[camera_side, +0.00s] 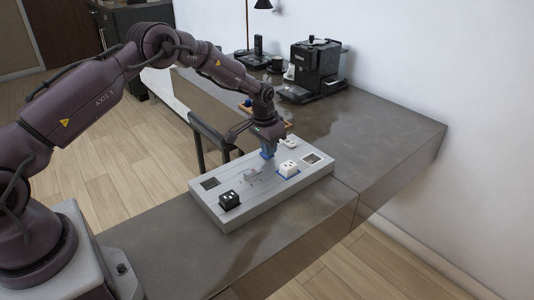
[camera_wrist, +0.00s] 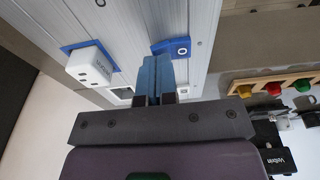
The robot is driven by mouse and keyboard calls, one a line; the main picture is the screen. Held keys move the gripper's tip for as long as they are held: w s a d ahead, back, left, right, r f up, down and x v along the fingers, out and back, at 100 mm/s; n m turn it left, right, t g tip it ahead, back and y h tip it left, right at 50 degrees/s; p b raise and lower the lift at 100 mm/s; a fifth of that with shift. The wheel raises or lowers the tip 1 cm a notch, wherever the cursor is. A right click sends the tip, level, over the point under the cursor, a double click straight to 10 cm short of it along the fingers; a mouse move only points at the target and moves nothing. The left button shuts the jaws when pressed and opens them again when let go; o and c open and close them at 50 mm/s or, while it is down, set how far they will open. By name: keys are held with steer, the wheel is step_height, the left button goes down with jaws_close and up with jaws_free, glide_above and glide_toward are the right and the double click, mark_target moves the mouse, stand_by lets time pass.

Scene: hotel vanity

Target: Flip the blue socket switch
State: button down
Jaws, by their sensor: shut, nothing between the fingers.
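A long light-grey panel (camera_side: 240,206) lies on the counter and carries the sockets and switches. In the wrist view, the blue switch (camera_wrist: 170,47) is a blue plate with a white square marked with a dark ring. A white socket (camera_wrist: 91,64) on a blue base sits to its left; it also shows in the side view (camera_side: 289,168). My gripper (camera_wrist: 156,60) is shut and empty, its blue fingertips pointing at the panel and overlapping the switch's near edge. I cannot tell whether they touch. In the side view, my gripper (camera_side: 267,156) hides the switch.
A black socket (camera_side: 230,199) stands at the panel's front left. A wooden tray with coloured pieces (camera_wrist: 273,86) lies beyond the panel, near a black coffee machine (camera_side: 312,70). The counter (camera_side: 395,145) to the right is clear.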

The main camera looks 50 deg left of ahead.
steer(key=shift+f, duration=0.3)
steer(key=shift+r, duration=3.5)
